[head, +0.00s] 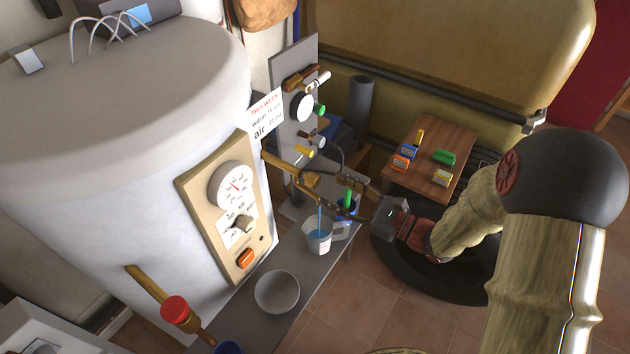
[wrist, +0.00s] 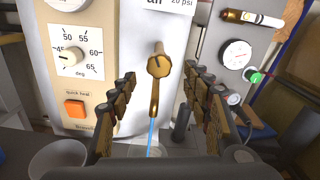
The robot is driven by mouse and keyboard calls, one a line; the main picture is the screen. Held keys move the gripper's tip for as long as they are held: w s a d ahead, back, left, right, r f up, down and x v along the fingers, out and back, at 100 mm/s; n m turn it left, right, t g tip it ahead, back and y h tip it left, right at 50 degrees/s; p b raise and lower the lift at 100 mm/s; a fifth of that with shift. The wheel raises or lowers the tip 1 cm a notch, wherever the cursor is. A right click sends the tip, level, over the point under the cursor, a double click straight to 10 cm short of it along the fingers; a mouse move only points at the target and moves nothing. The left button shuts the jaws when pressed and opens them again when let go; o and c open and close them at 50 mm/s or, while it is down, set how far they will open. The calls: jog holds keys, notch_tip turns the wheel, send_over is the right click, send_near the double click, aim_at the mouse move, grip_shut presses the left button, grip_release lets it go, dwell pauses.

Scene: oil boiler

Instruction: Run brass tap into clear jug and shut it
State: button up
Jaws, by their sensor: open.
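The brass tap (head: 279,162) sticks out from the white boiler's side. In the wrist view its handle and spout (wrist: 158,66) stand between my open fingers, with no clear contact. A thin blue stream of water (wrist: 151,135) falls from the spout. The clear jug (head: 317,241) stands upright below it on the grey bench, with blue water inside. Only a faint part of the jug shows low in the wrist view. My gripper (head: 323,194) is open and empty, above the jug, its fingers reaching toward the tap from the right.
A grey bowl (head: 277,292) stands on the bench left of the jug. The boiler panel has a dial and an orange switch (head: 246,258). A gauge board (head: 291,110) stands behind. A small wooden table (head: 432,150) holds small coloured items.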

aim_at(318, 183)
jog(key=shift+b+x, duration=0.55)
jog(key=shift+x, duration=3)
jog(key=shift+c, duration=0.3)
jog(key=c, duration=1.1)
jog(key=m+p, duration=0.1)
jog(key=p, duration=0.1)
jog(key=m+p, duration=0.1)
jog(key=p, duration=0.1)
jog(key=shift+r+m, duration=0.2)
jog(key=shift+m, duration=0.2)
jog(key=shift+f+m+p, duration=0.2)
jog(key=shift+m+p, duration=1)
jog(key=shift+p, duration=0.05)
jog(key=o, duration=1.2)
jog(key=shift+c, duration=0.2)
jog(key=shift+s+d, duration=0.1)
